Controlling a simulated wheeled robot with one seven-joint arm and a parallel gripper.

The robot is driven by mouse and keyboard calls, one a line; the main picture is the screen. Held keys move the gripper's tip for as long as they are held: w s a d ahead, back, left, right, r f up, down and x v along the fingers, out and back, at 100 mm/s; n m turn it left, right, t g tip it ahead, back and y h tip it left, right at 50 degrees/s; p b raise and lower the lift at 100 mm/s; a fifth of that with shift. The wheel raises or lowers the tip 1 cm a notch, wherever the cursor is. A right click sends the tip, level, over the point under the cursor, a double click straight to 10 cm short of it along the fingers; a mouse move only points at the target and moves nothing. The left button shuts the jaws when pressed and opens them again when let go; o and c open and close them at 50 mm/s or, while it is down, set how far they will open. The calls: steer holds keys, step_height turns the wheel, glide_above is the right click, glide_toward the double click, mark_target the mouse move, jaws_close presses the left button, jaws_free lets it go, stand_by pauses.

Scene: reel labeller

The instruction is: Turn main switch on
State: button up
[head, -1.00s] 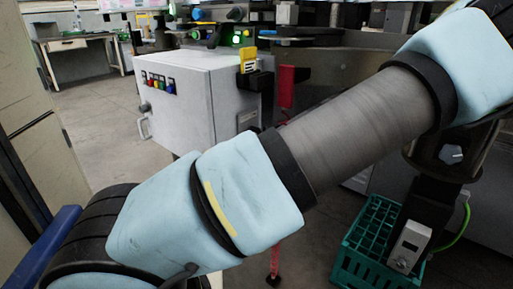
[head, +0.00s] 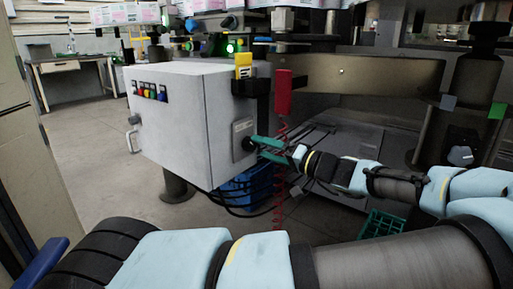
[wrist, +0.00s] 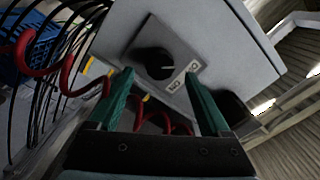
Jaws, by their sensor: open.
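The main switch is a black rotary knob (wrist: 153,63) on a grey plate (wrist: 165,66) with white labels, on the side of the grey control cabinet (head: 172,118). In the head view the switch plate (head: 243,138) is on the cabinet's right side. My gripper (head: 262,146) has green fingers and is open, its tips close to the knob. In the wrist view my gripper (wrist: 160,85) has one finger on each side below the knob, which shows between and beyond the tips. The knob's white mark points toward the labels. Whether the fingertips touch anything is unclear.
A red coiled cable (wrist: 65,72) and several black cables run close by my gripper in the wrist view. A blue crate (head: 238,190) stands below the switch, and a green crate (head: 382,224) stands on the floor to the right. A red box (head: 283,92) hangs above.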

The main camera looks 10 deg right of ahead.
mark_target(253, 144)
steer(key=shift+x, duration=1.65)
jaws_close()
